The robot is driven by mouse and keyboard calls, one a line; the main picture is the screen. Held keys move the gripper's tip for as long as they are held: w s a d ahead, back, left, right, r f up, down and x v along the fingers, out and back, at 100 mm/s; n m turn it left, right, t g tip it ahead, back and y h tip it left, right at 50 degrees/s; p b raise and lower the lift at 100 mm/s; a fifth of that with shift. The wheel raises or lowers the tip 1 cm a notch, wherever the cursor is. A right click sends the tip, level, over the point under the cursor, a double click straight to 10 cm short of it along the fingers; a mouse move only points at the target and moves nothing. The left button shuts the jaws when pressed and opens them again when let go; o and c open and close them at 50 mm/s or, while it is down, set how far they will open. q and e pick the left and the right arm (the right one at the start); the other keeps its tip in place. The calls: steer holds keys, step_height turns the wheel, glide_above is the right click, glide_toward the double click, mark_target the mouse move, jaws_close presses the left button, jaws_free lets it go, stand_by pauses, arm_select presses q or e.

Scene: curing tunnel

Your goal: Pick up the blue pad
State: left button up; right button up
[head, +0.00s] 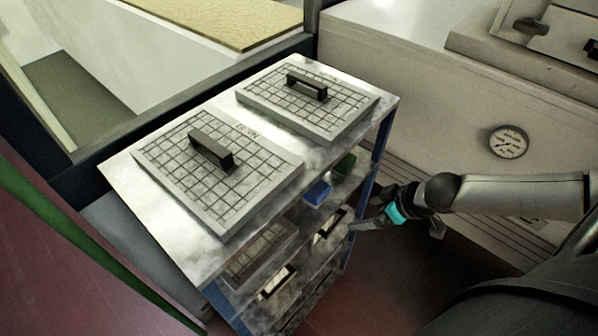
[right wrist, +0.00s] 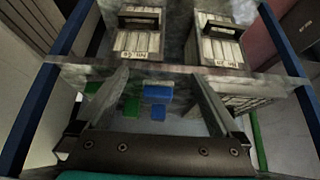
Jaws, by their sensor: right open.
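The blue pad (head: 317,192) lies on the upper shelf of the rack, under the top plate, near the open side. In the right wrist view the blue pad (right wrist: 158,93) shows between my fingers and beyond them, with a second blue patch just below it; I cannot tell if that is a reflection. My right gripper (head: 364,212) is open and empty at the rack's open side, apart from the pad. It also shows in the right wrist view (right wrist: 165,95). My left gripper is not in view.
The metal rack (head: 190,240) has blue posts and carries two gridded plates with black handles (head: 211,150) on top. Handled blocks (right wrist: 138,38) stand on another shelf. A pale machine with a dial (head: 508,142) stands at right.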

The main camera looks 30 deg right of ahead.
glide_toward(318, 188)
steer(key=x, duration=0.5)
steer(key=shift+w+f, duration=0.1)
steer(key=shift+f, duration=0.15)
steer(key=shift+b+x, duration=0.3)
steer(key=shift+x, duration=2.25)
steer(key=shift+a, duration=0.1)
steer(key=c, duration=1.1)
steer(key=shift+r, duration=0.25)
